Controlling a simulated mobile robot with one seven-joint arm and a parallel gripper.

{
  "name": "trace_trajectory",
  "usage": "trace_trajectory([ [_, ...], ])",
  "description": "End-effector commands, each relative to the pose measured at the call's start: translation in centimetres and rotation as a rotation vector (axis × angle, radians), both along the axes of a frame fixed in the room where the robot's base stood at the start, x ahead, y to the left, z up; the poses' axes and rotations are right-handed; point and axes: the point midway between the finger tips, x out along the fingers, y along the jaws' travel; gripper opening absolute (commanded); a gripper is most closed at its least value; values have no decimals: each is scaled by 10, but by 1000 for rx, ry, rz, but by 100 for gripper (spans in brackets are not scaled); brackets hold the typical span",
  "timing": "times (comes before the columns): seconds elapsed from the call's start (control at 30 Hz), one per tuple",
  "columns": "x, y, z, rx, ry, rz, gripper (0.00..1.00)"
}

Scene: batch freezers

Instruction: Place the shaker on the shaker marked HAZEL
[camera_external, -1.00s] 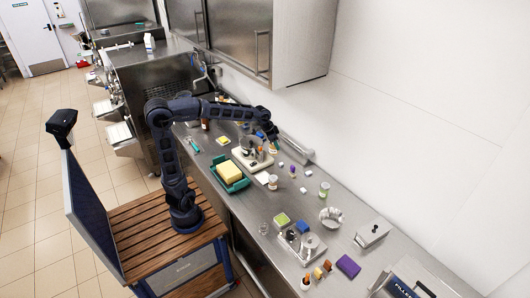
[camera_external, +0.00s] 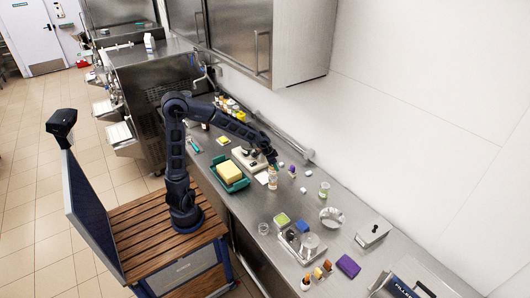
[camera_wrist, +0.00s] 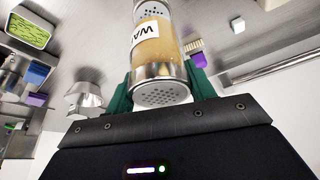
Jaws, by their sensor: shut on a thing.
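My gripper (camera_external: 273,164) is over the worktop, beyond the green tray. Its green fingers (camera_wrist: 160,88) are shut around a shaker (camera_wrist: 158,48) with an amber body, a perforated metal end and a white label reading "WA", partly cut off. Another perforated metal part (camera_wrist: 152,10) shows at the far end of the amber body; I cannot tell whether it belongs to a second shaker. In the external view a pale shaker (camera_external: 273,182) stands directly under my gripper. Its label is too small to read, and contact with the held shaker cannot be judged.
A green tray (camera_external: 239,185) with a yellow block is left of the shaker.

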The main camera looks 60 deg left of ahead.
Motion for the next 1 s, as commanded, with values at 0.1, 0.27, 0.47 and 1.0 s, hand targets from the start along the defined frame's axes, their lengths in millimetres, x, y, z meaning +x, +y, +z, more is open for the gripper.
trace_trajectory([
  [0.1, 0, 0, -13, -1, 2, -2, 28],
  [0.27, 0, 0, -33, 0, 2, -1, 28],
  [0.47, 0, 0, -34, 0, -1, 0, 28],
  [1.0, 0, 0, -37, 0, 0, 0, 76],
])
